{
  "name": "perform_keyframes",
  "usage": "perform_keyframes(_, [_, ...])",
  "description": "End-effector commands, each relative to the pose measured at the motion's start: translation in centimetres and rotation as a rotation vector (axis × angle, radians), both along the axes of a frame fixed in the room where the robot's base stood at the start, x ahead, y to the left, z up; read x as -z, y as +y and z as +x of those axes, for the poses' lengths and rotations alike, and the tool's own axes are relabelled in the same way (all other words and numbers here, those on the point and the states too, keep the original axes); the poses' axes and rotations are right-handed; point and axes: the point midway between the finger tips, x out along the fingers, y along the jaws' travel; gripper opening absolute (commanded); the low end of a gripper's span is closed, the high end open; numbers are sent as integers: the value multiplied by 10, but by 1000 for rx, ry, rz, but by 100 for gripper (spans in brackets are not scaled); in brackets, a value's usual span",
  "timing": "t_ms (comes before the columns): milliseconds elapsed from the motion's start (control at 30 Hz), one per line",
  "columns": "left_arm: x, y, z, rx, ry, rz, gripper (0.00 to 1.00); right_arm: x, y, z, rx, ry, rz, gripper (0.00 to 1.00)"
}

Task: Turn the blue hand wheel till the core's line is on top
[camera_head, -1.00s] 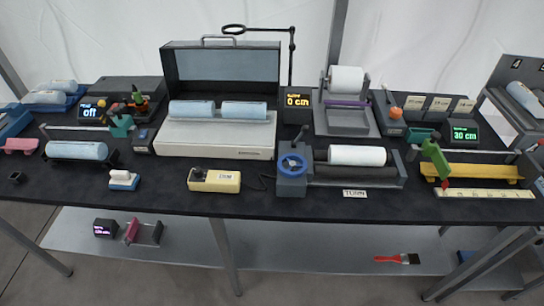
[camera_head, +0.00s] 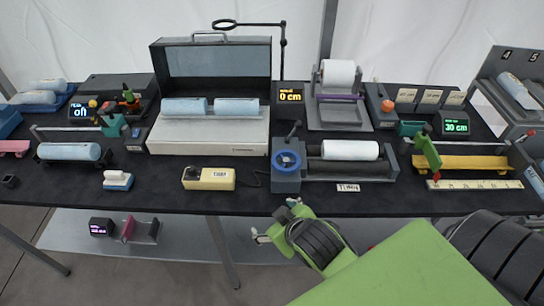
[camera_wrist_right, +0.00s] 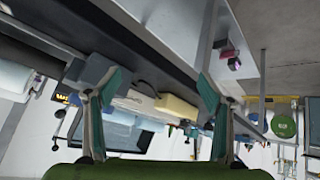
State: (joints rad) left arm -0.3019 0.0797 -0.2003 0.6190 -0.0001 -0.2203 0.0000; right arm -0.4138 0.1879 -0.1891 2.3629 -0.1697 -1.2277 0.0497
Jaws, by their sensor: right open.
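The blue hand wheel (camera_head: 287,161) sits on the front of a grey block at the left end of a roller stand (camera_head: 390,168). A white core (camera_head: 350,150) lies on the stand's dark rollers. No line can be made out on the core at this size. A label reading "TURN" (camera_head: 348,188) lies in front of the stand. My right gripper (camera_head: 277,220) is open and empty at the table's front edge, below and apart from the wheel. Its two spread fingers also show in the right wrist view (camera_wrist_right: 152,95). My left gripper is not in view.
A yellow control box (camera_head: 209,178) with a cable lies left of the wheel. A beige machine (camera_head: 208,138) with an open lid and two light-blue rolls stands behind it. A yellow rail (camera_head: 470,163) with a green lever is at right. A lower shelf (camera_head: 180,240) runs under the table.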

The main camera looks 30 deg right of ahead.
Motion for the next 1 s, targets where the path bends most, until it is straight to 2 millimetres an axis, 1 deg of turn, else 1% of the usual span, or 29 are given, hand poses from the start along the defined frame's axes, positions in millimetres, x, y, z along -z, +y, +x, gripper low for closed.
perform_keyframes(33, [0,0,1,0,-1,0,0,-12,-1,18,-11,-63,-19,74])
perform_keyframes(167, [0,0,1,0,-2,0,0,-48,2,60,-46,-230,-64,74])
perform_keyframes(267, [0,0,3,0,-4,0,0,-83,8,92,-89,-381,-105,74])
perform_keyframes(300, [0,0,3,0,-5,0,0,-99,11,105,-109,-449,-124,74])
perform_keyframes(367, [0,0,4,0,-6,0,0,-129,19,125,-150,-563,-157,74])
perform_keyframes(400, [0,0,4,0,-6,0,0,-151,26,137,-184,-646,-183,74])
perform_keyframes(467, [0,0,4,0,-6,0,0,-189,42,154,-251,-788,-228,74])
perform_keyframes(500, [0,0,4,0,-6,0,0,-217,55,163,-306,-889,-262,74])
perform_keyframes(533, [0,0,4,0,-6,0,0,-237,67,167,-355,-967,-288,74])
perform_keyframes(567, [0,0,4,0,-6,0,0,-257,80,170,-408,-1043,-317,74])
perform_keyframes(600, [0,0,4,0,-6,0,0,-280,98,171,-485,-1142,-357,74])
perform_keyframes(667, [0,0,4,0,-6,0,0,-309,127,166,-612,-1278,-417,74])
perform_keyframes(700, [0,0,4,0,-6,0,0,-324,147,160,-704,-1358,-457,74])
perform_keyframes(767, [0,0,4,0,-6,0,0,-337,175,149,-854,-1463,-523,74])
perform_keyframes(800, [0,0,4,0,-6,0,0,-341,192,141,-961,-1520,-570,74])
perform_keyframes(867, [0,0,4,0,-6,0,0,-339,215,127,-1135,-1586,-640,74])
perform_keyframes(900, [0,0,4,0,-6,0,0,-332,227,119,-1256,-1614,-688,74])
perform_keyframes(933, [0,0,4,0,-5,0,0,-325,234,114,-1349,-1626,-726,74])
perform_keyframes(967, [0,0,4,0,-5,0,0,-316,240,109,-1445,-1629,-763,74])
perform_keyframes(1000, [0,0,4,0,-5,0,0,-301,243,104,-1575,-1620,-813,74])
